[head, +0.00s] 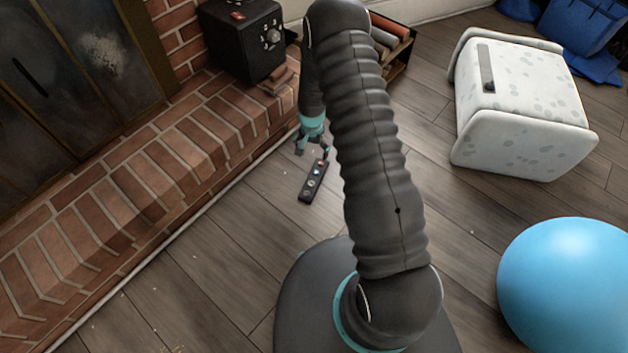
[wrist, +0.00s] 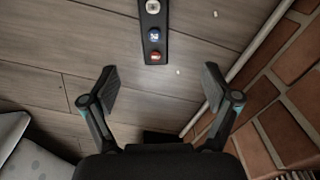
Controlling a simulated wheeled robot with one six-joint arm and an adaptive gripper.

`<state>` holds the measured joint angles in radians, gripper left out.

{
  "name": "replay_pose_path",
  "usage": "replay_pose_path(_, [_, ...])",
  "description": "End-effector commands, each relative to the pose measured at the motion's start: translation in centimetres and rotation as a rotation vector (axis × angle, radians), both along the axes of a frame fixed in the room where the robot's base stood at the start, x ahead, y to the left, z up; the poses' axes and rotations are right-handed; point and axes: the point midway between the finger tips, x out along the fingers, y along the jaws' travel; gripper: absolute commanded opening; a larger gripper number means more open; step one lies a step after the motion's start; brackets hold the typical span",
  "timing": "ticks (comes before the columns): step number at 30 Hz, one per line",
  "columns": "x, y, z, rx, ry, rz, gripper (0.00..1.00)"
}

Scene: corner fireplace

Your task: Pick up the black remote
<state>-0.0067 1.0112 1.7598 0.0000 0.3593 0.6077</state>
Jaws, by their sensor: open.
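The black remote (head: 313,181) lies flat on the wood floor, between the brick hearth and my base. It has round buttons, one red, one blue and one pale. In the wrist view the remote (wrist: 154,42) is at the top centre, cut off by the top edge, with its red-button end nearest my gripper. My gripper (wrist: 160,75) is open and empty, its two fingers spread wide. The remote's near end lies slightly beyond the fingertips in that picture. In the head view my gripper (head: 313,146) is just beyond the remote's far end, partly hidden by my arm.
The raised brick hearth (head: 140,205) runs along the left, with a pale strip at its foot. A black box (head: 245,40) stands on it. A white spotted stool (head: 525,105) and a blue ball (head: 568,285) are at right. Floor around the remote is clear except small crumbs.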

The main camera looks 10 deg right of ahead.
Motion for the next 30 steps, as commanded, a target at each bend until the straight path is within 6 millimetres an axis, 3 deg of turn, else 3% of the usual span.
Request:
replay_pose_path(18, [-0.5,0.0,-9.5,0.0,0.014,-0.015,0.88])
replay_pose_path(26, [-0.5,-0.1,-11.1,0.0,0.012,-0.014,0.88])
replay_pose_path(30, [-1.0,-0.4,-12.8,0.0,0.014,-0.015,0.88])
